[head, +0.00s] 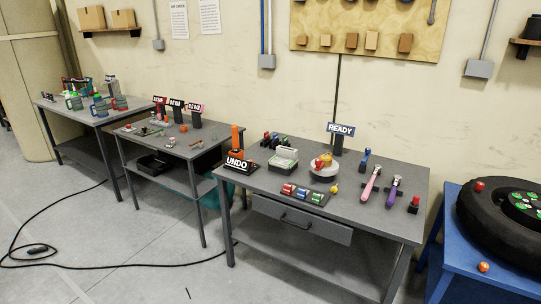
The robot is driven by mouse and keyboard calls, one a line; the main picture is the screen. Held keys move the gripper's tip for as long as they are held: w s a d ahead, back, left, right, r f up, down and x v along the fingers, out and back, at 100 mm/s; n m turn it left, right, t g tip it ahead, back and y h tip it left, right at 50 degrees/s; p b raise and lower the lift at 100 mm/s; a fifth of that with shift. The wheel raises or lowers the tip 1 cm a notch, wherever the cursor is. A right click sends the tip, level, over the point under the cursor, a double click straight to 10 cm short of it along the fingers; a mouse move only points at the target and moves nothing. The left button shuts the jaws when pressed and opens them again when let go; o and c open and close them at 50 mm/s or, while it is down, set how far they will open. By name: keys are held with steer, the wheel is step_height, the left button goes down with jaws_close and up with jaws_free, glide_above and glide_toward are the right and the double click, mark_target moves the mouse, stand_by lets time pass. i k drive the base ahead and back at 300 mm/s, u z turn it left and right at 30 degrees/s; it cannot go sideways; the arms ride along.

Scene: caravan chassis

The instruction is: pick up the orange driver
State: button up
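An upright orange tool-like shape (236,138) stands at the back left of the near grey table (258,190), behind a black UNDO sign (238,163). It may be the orange driver, but it is too small to tell for sure. Its lower part is hidden by the sign. No other clear orange driver shows. My gripper is not in view.
A blue stand (462,250) with a tyre (500,222) is at right. A black cable (120,263) crosses the floor.

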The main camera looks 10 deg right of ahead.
mark_target(234, 133)
steer(key=u, duration=0.35)
steer(key=i, duration=1)
steer(key=z, duration=0.55)
steer(key=i, duration=0.45)
steer(key=z, duration=0.15)
steer(key=k, duration=0.9)
steer(key=z, duration=0.25)
steer(key=i, duration=0.45)
steer(key=u, duration=0.15)
